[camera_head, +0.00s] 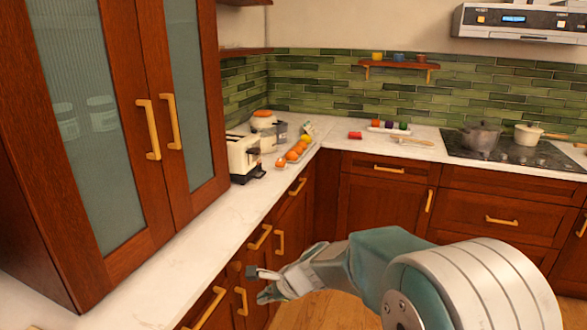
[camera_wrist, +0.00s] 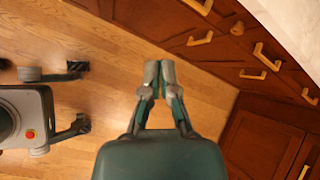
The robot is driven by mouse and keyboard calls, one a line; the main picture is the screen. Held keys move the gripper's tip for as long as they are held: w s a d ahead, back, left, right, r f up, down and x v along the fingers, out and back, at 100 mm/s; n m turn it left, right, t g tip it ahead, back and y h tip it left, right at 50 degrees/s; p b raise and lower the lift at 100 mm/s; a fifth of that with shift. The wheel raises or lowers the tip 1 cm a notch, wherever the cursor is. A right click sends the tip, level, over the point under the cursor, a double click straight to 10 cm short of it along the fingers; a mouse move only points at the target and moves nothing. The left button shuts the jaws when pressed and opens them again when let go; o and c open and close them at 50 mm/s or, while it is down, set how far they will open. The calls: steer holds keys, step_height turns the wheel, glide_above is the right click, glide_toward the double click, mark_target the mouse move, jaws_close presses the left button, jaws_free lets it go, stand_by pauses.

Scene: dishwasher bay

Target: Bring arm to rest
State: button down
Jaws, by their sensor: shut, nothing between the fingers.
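My gripper (camera_head: 262,285) is at the end of my grey-green arm, low in the head view, in front of the wooden lower cabinets (camera_head: 285,235). In the wrist view my gripper (camera_wrist: 159,75) points out over the wooden floor, with its two fingertips together and nothing between them. My arm is bent, and its large rounded link fills the lower right of the head view. The gripper touches nothing that I can make out.
The white counter (camera_head: 222,217) runs along the left and back, with a toaster (camera_head: 243,158) and a tray of oranges (camera_head: 296,152). Tall glass-door cabinets (camera_head: 128,190) stand at left. Pots stand on the hob (camera_head: 510,150).

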steer(key=s+d+r+n+t+h, duration=0.1)
steer(key=s+d+r+n+h, duration=0.3)
steer(key=s+d, duration=0.7)
steer(key=s+d+r+n+t+h, duration=0.1)
steer(key=s+d+r+n+h, duration=0.2)
steer(key=s+d+r+n, duration=0.5)
steer(key=s+d+n, duration=0.3)
steer(key=s, duration=0.2)
steer(key=shift+s+d+t+h, duration=0.2)
steer(key=shift+s+t+h, duration=0.1)
steer(key=shift+h, duration=0.1)
steer(key=shift+w, duration=0.1)
